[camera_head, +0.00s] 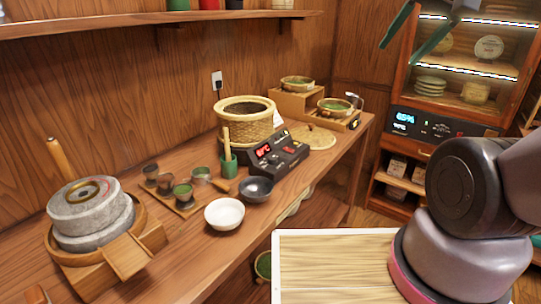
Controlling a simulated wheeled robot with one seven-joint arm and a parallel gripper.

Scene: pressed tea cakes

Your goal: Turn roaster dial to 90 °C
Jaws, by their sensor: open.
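A black appliance (286,156) with a lit red display (264,150) stands on the wooden counter, in front of a woven bamboo basket (245,120). It looks like the roaster. Small controls show on its sloped face, but I cannot make out which is the dial or where it points. The red digits are too small to read surely. My gripper (398,52) is at the top right, its two dark green fingers spread apart and empty. In the picture it is in front of the glass cabinet, well apart from the appliance.
A lit cabinet (455,75) stands at right. A shelf (150,19) runs above.

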